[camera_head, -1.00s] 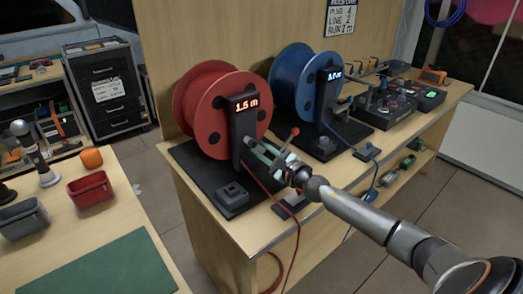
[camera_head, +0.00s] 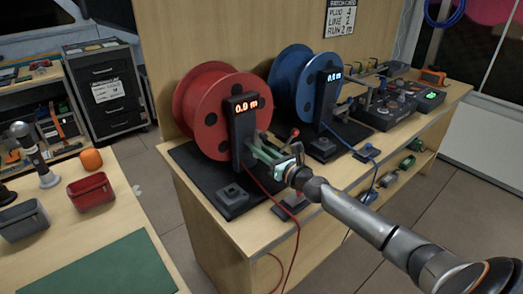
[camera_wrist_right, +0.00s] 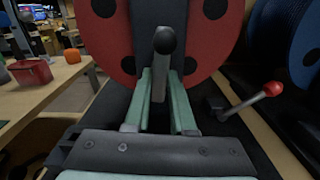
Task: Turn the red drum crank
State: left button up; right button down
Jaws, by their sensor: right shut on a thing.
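The red drum (camera_head: 215,115) stands on the bench, with a dark post in front whose display (camera_head: 246,106) appears to read 0.0 m. My right gripper (camera_head: 262,153) reaches the post's right side, its pale green fingers shut on the drum's crank handle. In the right wrist view the dark crank handle (camera_wrist_right: 164,45) points toward the camera, between the two fingers of the right gripper (camera_wrist_right: 160,95). The red drum (camera_wrist_right: 205,40) fills the background there. The crank arm is mostly hidden by the gripper.
A red-tipped lever (camera_head: 294,133) stands just right of the gripper; it also shows in the wrist view (camera_wrist_right: 272,88). A blue drum (camera_head: 292,82) stands behind to the right. A red cable (camera_head: 292,225) hangs over the bench's front edge. A red bin (camera_head: 90,190) is on the left table.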

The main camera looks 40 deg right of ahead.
pick_arm(q)
jog(key=r+p, duration=0.1)
jog(key=a+r+p, duration=0.1)
jog(key=p, duration=0.1)
jog(key=s+r+p, duration=0.1)
jog(key=shift+a+r, duration=0.1)
jog(key=shift+a, duration=0.05)
pick_arm(e)
jog(key=m, duration=1.6)
jog(key=shift+f+m, duration=0.1)
jog(key=shift+m, duration=0.2)
jog(key=c, duration=0.8)
grip_release()
jog(key=shift+o, duration=0.2)
jog(key=shift+d+f, duration=0.1)
jog(key=s, duration=1.2)
jog(key=shift+s+d, duration=0.25)
jog(key=shift+d, duration=0.2)
